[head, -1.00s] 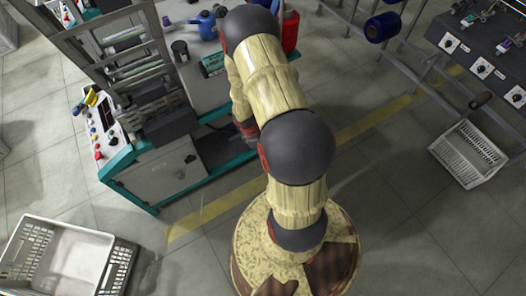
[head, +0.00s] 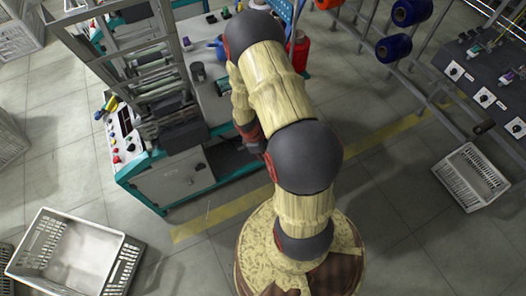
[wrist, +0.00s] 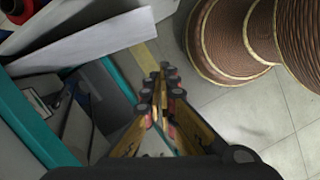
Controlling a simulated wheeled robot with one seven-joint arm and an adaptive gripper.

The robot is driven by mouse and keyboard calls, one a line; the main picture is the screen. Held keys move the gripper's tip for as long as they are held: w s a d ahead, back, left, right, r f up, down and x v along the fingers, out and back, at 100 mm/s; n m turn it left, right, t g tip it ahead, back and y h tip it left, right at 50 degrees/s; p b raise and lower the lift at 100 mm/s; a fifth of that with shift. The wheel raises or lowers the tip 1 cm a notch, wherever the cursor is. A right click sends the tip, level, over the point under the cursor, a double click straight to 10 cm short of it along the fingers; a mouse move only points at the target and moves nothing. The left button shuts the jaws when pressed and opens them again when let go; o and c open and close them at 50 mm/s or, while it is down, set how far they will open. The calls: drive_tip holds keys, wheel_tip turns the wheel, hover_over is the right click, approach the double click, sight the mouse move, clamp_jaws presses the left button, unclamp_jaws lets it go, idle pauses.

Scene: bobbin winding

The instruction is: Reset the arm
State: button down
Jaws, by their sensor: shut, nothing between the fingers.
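My gripper (wrist: 162,100) shows in the wrist view with its two fingers together, shut and empty. It points down past the teal edge of the machine (wrist: 38,122), apart from it. In the head view my arm rises from its base and bends toward the winding machine (head: 172,182). My gripper is mostly hidden there behind the arm, and only a dark red and grey part of the wrist shows beside the arm.
A white crate (head: 128,256) stands on the floor at the lower left, another crate (head: 442,172) at the right. A control panel with knobs (head: 470,85) is at the upper right. Blue spools (head: 394,48) sit on a rack. Grey floor with a yellow line lies between.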

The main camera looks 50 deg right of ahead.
drive_tip(key=shift+r, duration=0.15)
drive_tip(key=s+a+r+m+g, duration=0.1)
drive_tip(key=s+a+m+g, duration=0.15)
drive_tip(key=s, duration=0.25)
drive_tip(key=a+r+m+t, duration=0.2)
drive_tip(key=a+r, duration=0.4)
drive_tip(key=r, duration=0.9)
drive_tip(key=a+r+m+t+y, duration=0.1)
drive_tip(key=a+r+t, duration=0.4)
drive_tip(key=r, duration=1.1)
drive_tip(key=s+a+r+m+t, duration=0.1)
drive_tip(key=a+r+m+t, duration=0.1)
drive_tip(key=a+r, duration=0.7)
wheel_tip(320, 180, up, 7)
drive_tip(key=shift+a+r+m+t+y, duration=0.15)
drive_tip(key=shift+m+t+y, duration=0.25)
drive_tip(key=shift+t, duration=0.25)
